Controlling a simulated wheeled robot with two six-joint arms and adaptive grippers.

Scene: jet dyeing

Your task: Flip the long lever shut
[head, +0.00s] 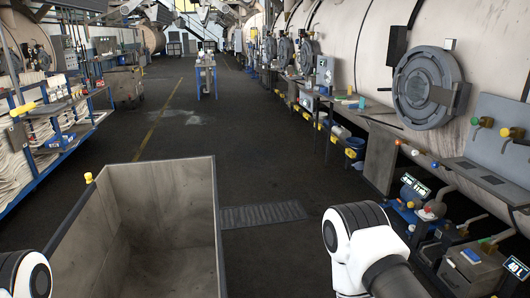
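I cannot tell for certain which part is the long lever. A round grey hatch (428,87) on the vessel looks shut. White links of both my arms show at the bottom edge, well short of these handles. Neither gripper is in view.
A large open bin (185,170) stands in front of me at left. Pumps and displays (413,187) line the right side below the vessel. Blue-framed shelves (62,150) stand at far left. The dark floor aisle (270,140) is clear, with a floor grate (262,214) beside the bin.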

